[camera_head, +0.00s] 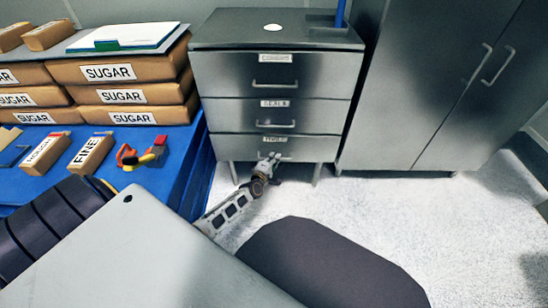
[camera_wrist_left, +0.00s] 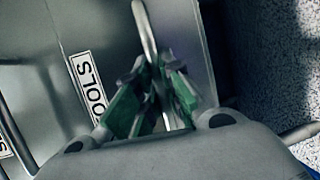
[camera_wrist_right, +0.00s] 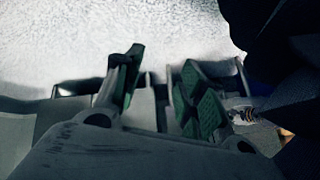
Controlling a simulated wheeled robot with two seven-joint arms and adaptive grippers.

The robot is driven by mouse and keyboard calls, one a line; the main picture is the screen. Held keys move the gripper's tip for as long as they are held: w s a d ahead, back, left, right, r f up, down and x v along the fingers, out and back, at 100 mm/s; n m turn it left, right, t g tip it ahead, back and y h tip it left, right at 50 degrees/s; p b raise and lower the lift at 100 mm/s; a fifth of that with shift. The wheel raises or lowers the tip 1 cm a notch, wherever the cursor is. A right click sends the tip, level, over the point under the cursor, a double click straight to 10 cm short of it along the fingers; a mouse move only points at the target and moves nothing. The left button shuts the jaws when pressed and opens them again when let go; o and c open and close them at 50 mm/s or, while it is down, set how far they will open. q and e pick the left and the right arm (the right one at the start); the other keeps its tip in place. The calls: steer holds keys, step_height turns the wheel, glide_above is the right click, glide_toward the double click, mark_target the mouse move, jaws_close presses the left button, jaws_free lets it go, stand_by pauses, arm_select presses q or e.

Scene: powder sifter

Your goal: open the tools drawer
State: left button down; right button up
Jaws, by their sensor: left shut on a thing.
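The tools drawer (camera_head: 228,149) is the bottom drawer of a grey metal cabinet. Its front looks flush with the drawers above, and its label is too small to read in the head view. In the left wrist view a label (camera_wrist_left: 88,85) reading "OOLS" shows beside the bar handle (camera_wrist_left: 145,27). My left gripper (camera_head: 272,160) is at this drawer, shut on the handle, whose middle its fingers (camera_wrist_left: 160,95) hide. My right gripper (camera_wrist_right: 160,88) shows only in the right wrist view, with its fingers apart and nothing between them.
Two more drawers (camera_head: 320,82) with bar handles sit above. A tall grey cupboard (camera_head: 420,95) stands to the right. A blue table (camera_head: 190,160) with sugar bags (camera_head: 150,95) and small packets is at the left. The pale floor (camera_head: 400,205) before the cabinet is clear.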

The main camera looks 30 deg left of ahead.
arm_select(q)
steer(key=s+d+p, duration=0.4)
steer(key=s+d, duration=0.3)
steer(key=s, duration=0.5)
steer(key=s+d+p, duration=0.5)
steer(key=s+d, duration=0.3)
steer(key=s, duration=0.5)
steer(key=shift+d, duration=0.15)
arm_select(e)
steer(key=d+r+g+h, duration=0.1)
steer(key=d+r, duration=0.1)
steer(key=r, duration=0.5)
steer(key=s+d+r+n+g+h, duration=0.1)
steer(key=d+r+g, duration=0.1)
steer(key=r, duration=0.5)
steer(key=shift+s+r+h, duration=0.2)
steer(key=shift+s+h, duration=0.05)
steer(key=shift+h, duration=0.05)
steer(key=shift+d, duration=0.1)
arm_select(q)
steer(key=c, duration=1.8)
jaws_free()
steer(key=shift+r, duration=0.25)
